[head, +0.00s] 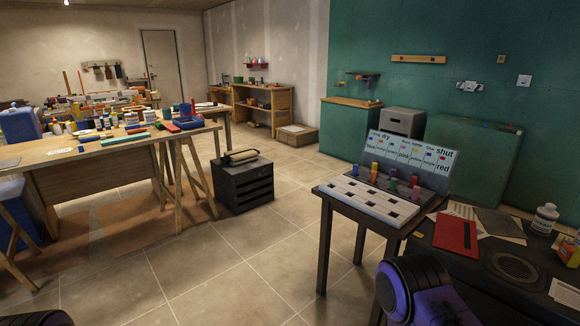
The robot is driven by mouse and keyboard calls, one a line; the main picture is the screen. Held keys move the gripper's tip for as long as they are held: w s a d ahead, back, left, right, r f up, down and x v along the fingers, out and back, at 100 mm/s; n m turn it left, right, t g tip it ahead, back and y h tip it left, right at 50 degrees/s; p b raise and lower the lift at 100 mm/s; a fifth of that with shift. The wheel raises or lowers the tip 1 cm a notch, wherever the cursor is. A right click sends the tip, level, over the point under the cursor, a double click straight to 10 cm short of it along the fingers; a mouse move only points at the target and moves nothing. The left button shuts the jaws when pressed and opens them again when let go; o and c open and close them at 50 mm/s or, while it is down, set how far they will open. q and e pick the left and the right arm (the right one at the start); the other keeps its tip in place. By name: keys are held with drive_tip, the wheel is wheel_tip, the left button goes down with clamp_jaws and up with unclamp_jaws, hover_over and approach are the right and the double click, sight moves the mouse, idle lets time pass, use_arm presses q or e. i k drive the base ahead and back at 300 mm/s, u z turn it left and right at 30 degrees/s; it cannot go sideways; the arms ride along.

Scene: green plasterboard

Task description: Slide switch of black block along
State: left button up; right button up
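I cannot make out a black block with a slide switch in the head view. Small dark squares show on a white slotted board (371,199) on the small dark table, but they are too small to tell apart. Neither gripper is in view. A black and purple part of my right arm shows at the bottom right. A dark rounded part of mine shows at the bottom left corner.
A sign panel (413,151) with words and coloured pegs stands behind the white board. A dark bench (450,263) at right holds a red folder (456,236) and a white bottle (545,218). A dark slatted box (244,185) stands on the floor. Tiled floor is free ahead.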

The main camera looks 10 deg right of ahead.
sight(512, 132)
drive_tip(key=i, duration=5.25)
drive_tip(key=z, duration=2.4)
drive_tip(key=i, duration=3.75)
drive_tip(key=z, duration=1.85)
drive_tip(key=i, duration=1.7)
